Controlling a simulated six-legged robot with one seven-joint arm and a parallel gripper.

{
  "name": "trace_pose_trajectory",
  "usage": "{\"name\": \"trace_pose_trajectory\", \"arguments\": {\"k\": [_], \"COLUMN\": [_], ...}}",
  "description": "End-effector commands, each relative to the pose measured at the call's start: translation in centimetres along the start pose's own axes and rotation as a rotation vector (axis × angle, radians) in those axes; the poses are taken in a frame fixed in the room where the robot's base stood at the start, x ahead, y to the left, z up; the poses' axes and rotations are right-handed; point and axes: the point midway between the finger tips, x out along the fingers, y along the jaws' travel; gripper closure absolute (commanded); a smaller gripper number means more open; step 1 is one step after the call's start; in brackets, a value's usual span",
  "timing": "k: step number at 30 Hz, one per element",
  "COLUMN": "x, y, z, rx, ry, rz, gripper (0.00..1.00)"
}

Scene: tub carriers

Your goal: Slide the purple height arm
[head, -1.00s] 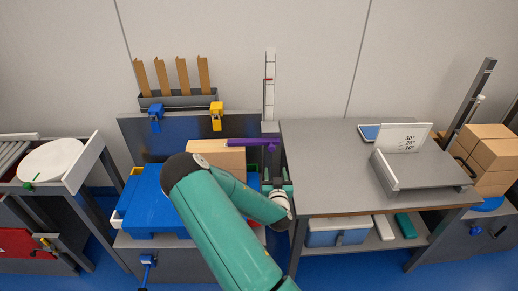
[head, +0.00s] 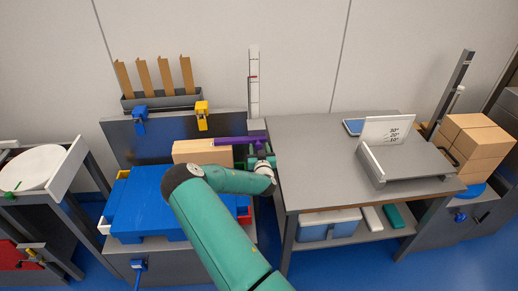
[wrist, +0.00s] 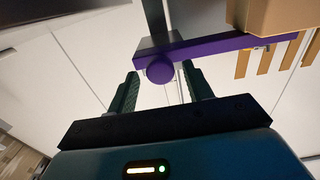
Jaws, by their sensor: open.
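The purple height arm (head: 232,141) reaches sideways from the foot of an upright white post with a scale (head: 254,82), over a cardboard box (head: 202,152). In the wrist view the purple arm (wrist: 225,47) runs to the right, and its round purple knob (wrist: 160,69) faces me. My gripper (head: 259,151) is at the post end of the purple arm. In the wrist view my gripper (wrist: 160,88) is open, with one finger on each side of the knob. The knob sits near the fingertips, and I cannot tell whether either finger touches it.
A blue bin (head: 150,205) stands left of my arm. A grey table (head: 310,165) with an angled sign stands close on the right. A rack of brown strips (head: 160,100) with blue and yellow clamps is behind the box.

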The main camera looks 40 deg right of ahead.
Motion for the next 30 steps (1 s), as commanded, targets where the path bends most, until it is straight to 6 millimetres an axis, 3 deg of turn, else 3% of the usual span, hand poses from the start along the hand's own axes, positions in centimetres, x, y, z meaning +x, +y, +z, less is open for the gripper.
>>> {"name": "trace_pose_trajectory", "arguments": {"k": [10, 18, 25, 30], "x": [0.5, 0.5, 0.6, 0.6], "y": [-0.1, -0.1, -0.1, -0.1], "z": [0.0, 0.0, -0.8, -3.5], "rx": [0.0, 0.0, 0.002, 0.005], "ry": [0.0, -0.001, 0.002, 0.006], "rz": [0.0, 0.0, 0.001, 0.003], "gripper": [0.51, 1.0, 1.0, 1.0]}}
